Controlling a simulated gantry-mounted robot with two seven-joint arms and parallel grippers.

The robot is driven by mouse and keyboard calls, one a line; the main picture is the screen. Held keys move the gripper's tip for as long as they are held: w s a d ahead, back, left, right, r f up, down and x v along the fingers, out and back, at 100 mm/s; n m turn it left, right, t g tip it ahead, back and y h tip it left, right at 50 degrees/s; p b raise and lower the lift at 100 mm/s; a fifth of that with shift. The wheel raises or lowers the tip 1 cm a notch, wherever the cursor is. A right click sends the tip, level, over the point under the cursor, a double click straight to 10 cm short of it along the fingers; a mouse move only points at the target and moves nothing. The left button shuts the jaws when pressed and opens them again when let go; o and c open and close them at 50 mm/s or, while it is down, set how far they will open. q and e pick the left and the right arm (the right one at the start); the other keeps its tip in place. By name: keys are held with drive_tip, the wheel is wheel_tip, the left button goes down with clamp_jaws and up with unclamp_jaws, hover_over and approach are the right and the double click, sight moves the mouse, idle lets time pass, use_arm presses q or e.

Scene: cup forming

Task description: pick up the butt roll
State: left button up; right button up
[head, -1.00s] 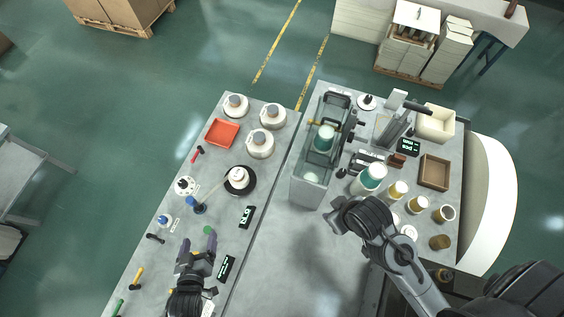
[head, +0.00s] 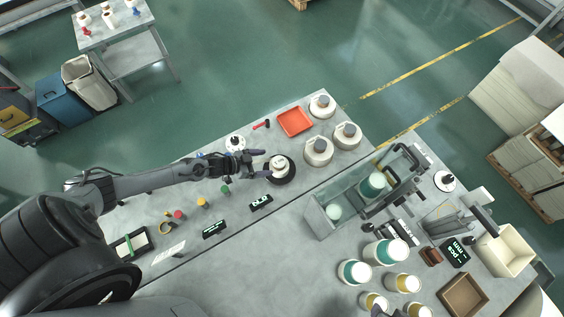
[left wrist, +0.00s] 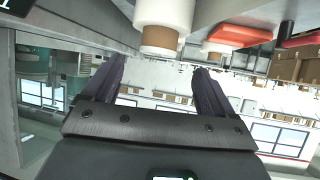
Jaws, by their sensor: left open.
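In the left wrist view, a white roll with a brown core (left wrist: 163,22) shows at the top, beyond and between the two dark fingertips (left wrist: 160,78). The gap between the fingers is empty. No right gripper can be made out.
Larger white rolls (head: 318,150) and an orange tray (head: 294,121) stand behind the black disc. A glass-sided machine (head: 360,195) is to the right. Black displays (head: 261,203) and small coloured tools (head: 202,203) lie in front. Bare bench lies at front centre.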

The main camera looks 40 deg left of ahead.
sight(276, 162)
use_arm(q)
drive_tip(key=shift+b+x, duration=0.75)
drive_tip(key=shift+x, duration=0.65)
drive_tip(key=b+x, duration=0.3)
drive_tip(key=x, duration=0.1)
drive_tip(key=shift+s+d+f+b, duration=0.1)
drive_tip(key=shift+s+f+b, duration=0.15)
drive_tip(key=shift+b, duration=0.15)
drive_tip(key=shift+w+d+f+b, duration=0.15)
drive_tip(key=shift+w+d+b, duration=0.2)
drive_tip(key=shift+w, duration=0.2)
use_arm(e)
wheel_tip(276, 162, down, 7)
drive_tip(key=shift+d, duration=0.2)
use_arm(q)
drive_tip(key=shift+a, duration=0.1)
drive_tip(key=shift+c, duration=0.4)
drive_tip(key=c, duration=1.1)
use_arm(e)
drive_tip(key=shift+a+r, duration=0.1)
use_arm(q)
drive_tip(key=shift+o, duration=0.2)
